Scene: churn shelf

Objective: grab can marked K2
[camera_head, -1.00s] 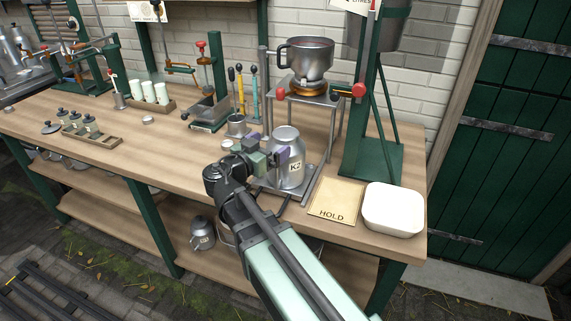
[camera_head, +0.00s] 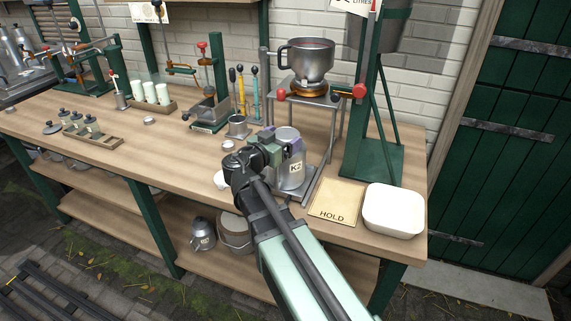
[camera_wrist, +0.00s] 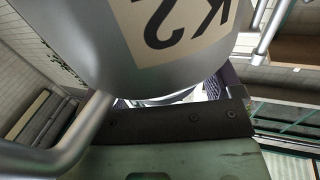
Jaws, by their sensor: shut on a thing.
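The can marked K2 (camera_head: 294,175) is a grey metal can with a pale label. It stands upright at the foot of the metal stand on the bench. My gripper (camera_head: 291,150) is shut on the upper part of the can, and it and my arm hide the can's left side. In the wrist view the can (camera_wrist: 150,70) fills the upper middle, close to my gripper's palm, with its K2 label upside down. I cannot tell whether the can is clear of the surface beneath it.
A metal stand (camera_head: 310,93) with a burner and pot (camera_head: 305,60) rises behind the can. A HOLD board (camera_head: 336,202) and white tub (camera_head: 393,210) lie to the right. A green post frame (camera_head: 372,158) stands behind them. Another can (camera_head: 203,233) sits below.

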